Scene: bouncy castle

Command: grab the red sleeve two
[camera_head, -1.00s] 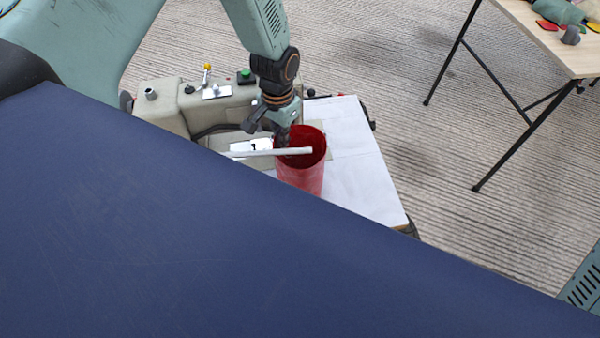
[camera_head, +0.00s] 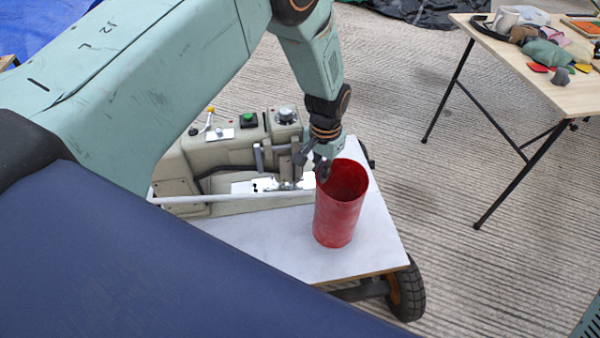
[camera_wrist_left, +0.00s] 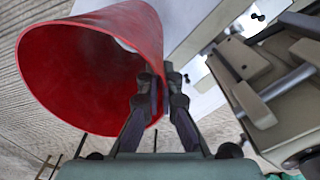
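The red sleeve (camera_head: 338,215) is an open red tube, upright or nearly so, seen over the white board at the machine's right side. I cannot tell whether its foot touches the board. My left gripper (camera_head: 322,172) is at the sleeve's left upper rim. In the left wrist view the gripper (camera_wrist_left: 160,88) has one finger on each side of the sleeve wall, close together and pinching it. The sleeve (camera_wrist_left: 80,65) shows there with its mouth toward the camera. My right gripper is not in view.
A beige machine (camera_head: 180,170) with a green button and knob stands left of the sleeve, with a pale bar (camera_head: 225,198) along its front. The wheeled white board (camera_head: 280,245) has bare room. A wooden table (camera_head: 540,75) with several items stands at right. A blue surface (camera_head: 120,270) fills the front left.

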